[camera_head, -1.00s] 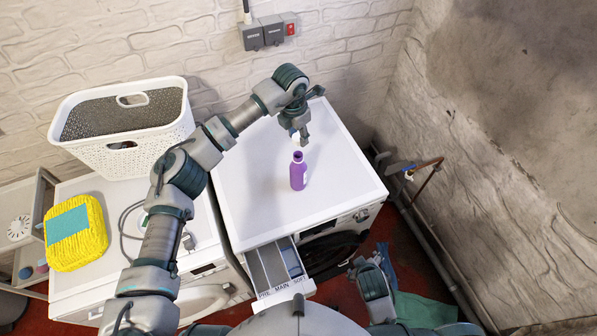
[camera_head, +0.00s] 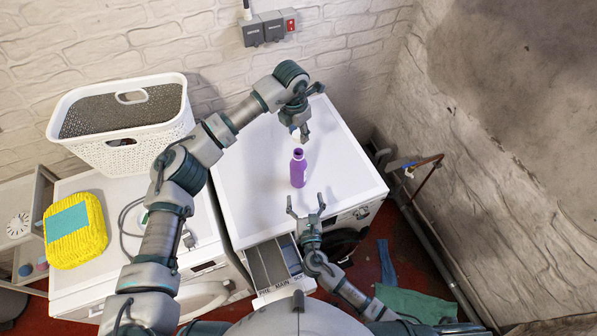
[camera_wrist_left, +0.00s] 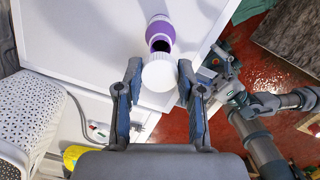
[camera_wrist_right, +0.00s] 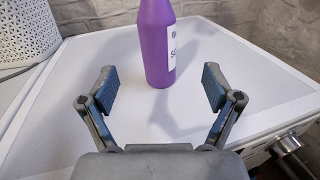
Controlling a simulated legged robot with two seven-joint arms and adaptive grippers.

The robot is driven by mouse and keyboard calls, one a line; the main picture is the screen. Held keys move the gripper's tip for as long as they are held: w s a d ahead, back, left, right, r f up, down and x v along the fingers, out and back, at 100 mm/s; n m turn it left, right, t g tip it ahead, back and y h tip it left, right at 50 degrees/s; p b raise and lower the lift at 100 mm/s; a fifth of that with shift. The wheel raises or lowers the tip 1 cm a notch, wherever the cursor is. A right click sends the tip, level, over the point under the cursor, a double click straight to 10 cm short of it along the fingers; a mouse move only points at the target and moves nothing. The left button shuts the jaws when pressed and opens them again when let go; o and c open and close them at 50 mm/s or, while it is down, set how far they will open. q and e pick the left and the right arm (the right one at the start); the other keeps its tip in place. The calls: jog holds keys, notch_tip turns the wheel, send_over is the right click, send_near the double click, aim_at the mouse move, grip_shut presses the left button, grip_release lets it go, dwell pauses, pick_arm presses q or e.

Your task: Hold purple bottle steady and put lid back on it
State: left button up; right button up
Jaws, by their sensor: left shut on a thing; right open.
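The purple bottle (camera_head: 298,172) stands upright and uncapped on the white machine top (camera_head: 250,200). Its dark open mouth shows in the left wrist view (camera_wrist_left: 161,45). My left gripper (camera_head: 299,134) is above and behind the bottle, shut on the white lid (camera_wrist_left: 159,73), which is apart from the bottle's mouth in the head view. My right gripper (camera_head: 306,208) is open and empty in front of the bottle, near the machine's front edge. In the right wrist view the bottle (camera_wrist_right: 157,45) stands ahead, between and beyond the open fingers (camera_wrist_right: 157,90).
An open detergent drawer (camera_head: 272,268) juts out below the right gripper. A white basket (camera_head: 125,150) and a yellow package (camera_head: 75,232) sit on the left machine. A pipe with a tap (camera_head: 425,165) runs by the right wall. The machine top around the bottle is clear.

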aim_at(300, 175)
jog(key=shift+a, duration=0.2)
jog(key=shift+w, duration=0.1)
jog(key=w, duration=0.4)
jog(key=w+a, duration=0.1)
jog(key=w, duration=0.6)
jog(key=shift+w+a, duration=0.3)
jog(key=shift+w, duration=0.1)
grip_shut()
pick_arm(q)
jog(key=shift+s+f, duration=0.1)
jog(key=shift+f, duration=2.35)
